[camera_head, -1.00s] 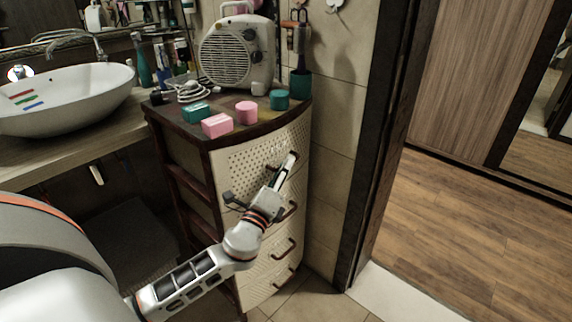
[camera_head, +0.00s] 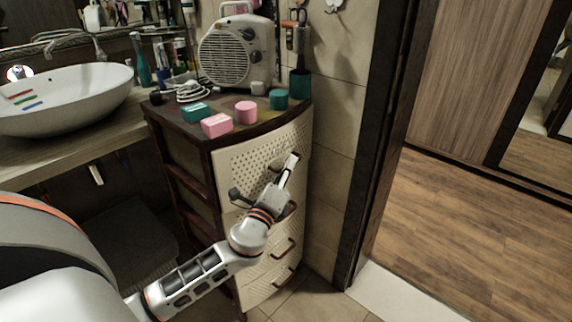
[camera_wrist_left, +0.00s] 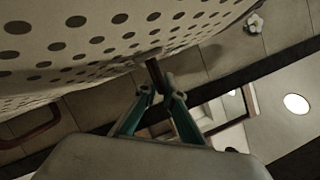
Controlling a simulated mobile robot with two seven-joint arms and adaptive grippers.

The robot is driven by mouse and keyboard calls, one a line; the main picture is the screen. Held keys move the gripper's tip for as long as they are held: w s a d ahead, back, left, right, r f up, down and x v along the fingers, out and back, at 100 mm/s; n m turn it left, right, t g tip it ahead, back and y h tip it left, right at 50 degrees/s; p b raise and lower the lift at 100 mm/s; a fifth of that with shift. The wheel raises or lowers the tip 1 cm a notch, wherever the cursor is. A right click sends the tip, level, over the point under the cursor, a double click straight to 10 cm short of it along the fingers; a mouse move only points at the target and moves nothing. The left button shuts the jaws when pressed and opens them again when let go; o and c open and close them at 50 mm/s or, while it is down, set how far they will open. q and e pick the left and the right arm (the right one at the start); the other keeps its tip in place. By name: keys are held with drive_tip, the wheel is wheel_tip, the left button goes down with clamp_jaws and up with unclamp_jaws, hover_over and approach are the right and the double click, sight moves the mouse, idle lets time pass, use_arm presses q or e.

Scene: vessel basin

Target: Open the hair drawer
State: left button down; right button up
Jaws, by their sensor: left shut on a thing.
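The cream cabinet has a stack of perforated drawers with brown handles. The gripper hides most of that handle in the head view. I cannot tell whether the top drawer stands slightly out. My right gripper is not in view.
A fan heater (camera_head: 237,50), pink and teal boxes and a dark cup (camera_head: 300,84) stand on the cabinet top (camera_head: 243,129). A basin (camera_head: 65,97) is at the left. A door frame (camera_head: 381,140) stands close at the right. Floor in front looks free.

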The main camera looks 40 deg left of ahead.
use_arm(q)
drive_tip(key=s+d+b, duration=0.2)
drive_tip(key=d, duration=2.4)
drive_tip(key=shift+d, duration=0.25)
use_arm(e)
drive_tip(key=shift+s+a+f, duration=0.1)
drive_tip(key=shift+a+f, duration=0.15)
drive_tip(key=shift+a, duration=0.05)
use_arm(q)
drive_tip(key=c, duration=2.2)
unclamp_jaws()
drive_tip(key=shift+o, duration=0.2)
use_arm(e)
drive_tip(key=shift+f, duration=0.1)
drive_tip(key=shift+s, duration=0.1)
use_arm(q)
drive_tip(key=shift+s, duration=0.1)
drive_tip(key=v, duration=1.2)
